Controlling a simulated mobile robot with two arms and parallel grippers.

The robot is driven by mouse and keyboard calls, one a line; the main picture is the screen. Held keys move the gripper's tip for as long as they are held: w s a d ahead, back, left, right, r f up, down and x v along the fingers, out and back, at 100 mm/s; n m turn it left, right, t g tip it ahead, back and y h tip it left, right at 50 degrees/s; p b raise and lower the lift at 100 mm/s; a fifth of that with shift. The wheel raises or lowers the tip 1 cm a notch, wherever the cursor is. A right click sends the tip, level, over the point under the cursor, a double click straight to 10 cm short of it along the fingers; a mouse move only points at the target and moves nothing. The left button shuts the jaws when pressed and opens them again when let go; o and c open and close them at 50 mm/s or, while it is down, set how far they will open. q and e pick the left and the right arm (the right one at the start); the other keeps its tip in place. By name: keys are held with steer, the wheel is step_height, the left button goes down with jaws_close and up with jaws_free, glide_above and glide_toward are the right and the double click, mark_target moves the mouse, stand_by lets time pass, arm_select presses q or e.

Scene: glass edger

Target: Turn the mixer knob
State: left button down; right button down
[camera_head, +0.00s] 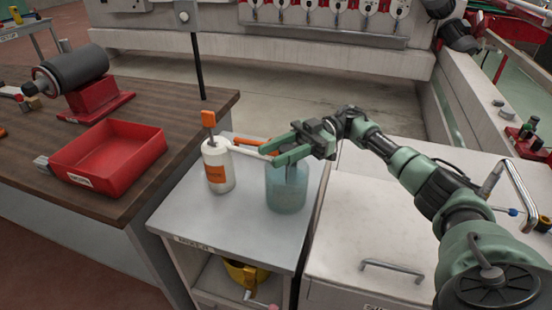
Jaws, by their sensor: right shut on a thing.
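My right gripper (279,151) reaches in from the right, its green fingers pointing left. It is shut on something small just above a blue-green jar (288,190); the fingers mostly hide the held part. The jar stands on a small grey cabinet (240,228) whose front edge bears a label that seems to read "mixer". A white bottle (217,170) with an orange top and orange label stands left of the jar, with a white spout towards the gripper. I cannot clearly make out a mixer knob. My left gripper is not in view.
A red tray (115,190) and a dark roller on a red stand (97,95) sit on the brown table at left. A yellow object (240,274) sits low inside the cabinet. A white cabinet (360,215) adjoins on the right. A panel with several gauges is behind.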

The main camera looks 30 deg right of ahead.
steer(key=shift+r+n+g, duration=0.1)
steer(key=shift+n+g, duration=0.2)
steer(key=shift+g, duration=0.1)
steer(key=c, duration=0.9)
jaws_free()
